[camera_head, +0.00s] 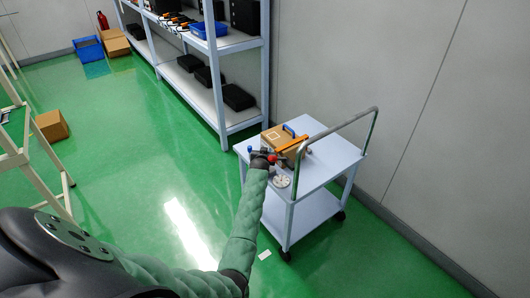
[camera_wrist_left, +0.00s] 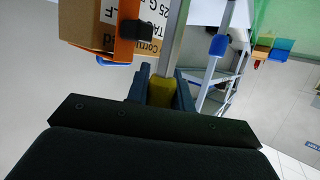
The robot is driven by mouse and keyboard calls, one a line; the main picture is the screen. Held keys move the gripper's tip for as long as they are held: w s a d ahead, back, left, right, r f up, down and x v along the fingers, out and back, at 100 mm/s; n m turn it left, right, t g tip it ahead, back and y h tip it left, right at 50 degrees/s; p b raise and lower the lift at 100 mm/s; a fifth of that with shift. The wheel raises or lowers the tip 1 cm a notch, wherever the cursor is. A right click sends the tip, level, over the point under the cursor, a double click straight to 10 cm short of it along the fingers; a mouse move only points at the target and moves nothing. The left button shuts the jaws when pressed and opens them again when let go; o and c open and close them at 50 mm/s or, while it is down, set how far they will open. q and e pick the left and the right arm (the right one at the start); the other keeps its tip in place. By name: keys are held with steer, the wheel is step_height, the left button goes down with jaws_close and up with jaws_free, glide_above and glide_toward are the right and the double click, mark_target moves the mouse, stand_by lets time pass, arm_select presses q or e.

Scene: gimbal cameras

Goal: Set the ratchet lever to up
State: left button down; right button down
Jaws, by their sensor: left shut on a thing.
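A tool with an orange bar (camera_head: 293,144) lies across a cardboard box (camera_head: 278,137) on the white cart. In the left wrist view an orange frame (camera_wrist_left: 125,45) stands against the box, with a black block on it. A grey metal bar (camera_wrist_left: 174,38) runs up the wrist view beside it. My left gripper (camera_head: 264,157) is at the cart's near side; it also shows in the wrist view (camera_wrist_left: 160,92). Its fingers are shut on a yellow grip (camera_wrist_left: 160,90) at the bar's lower end, seemingly the ratchet lever. Its up or down setting cannot be told. My right gripper is not in view.
The white cart (camera_head: 332,166) has a raised metal handrail (camera_head: 340,130) at right and stands near the wall. A red ball (camera_head: 272,158) and a pale disc (camera_head: 281,181) are close to my gripper. Shelves (camera_head: 207,90) stand behind.

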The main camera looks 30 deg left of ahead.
arm_select(q)
steer(key=c, duration=1.2)
jaws_free()
steer(key=shift+w, duration=0.1)
steer(key=shift+s+d+r+b, duration=0.1)
steer(key=shift+s+d+b, duration=0.2)
steer(key=shift+s, duration=0.35)
steer(key=b+v, duration=0.1)
steer(key=v, duration=0.5)
steer(key=shift+s, duration=0.15)
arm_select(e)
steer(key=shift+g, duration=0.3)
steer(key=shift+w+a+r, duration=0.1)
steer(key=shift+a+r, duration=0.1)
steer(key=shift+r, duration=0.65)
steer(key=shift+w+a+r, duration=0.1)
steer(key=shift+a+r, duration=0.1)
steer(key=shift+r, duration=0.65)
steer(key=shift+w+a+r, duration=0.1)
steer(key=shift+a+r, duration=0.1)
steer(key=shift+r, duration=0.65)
arm_select(q)
steer(key=shift+d, duration=0.1)
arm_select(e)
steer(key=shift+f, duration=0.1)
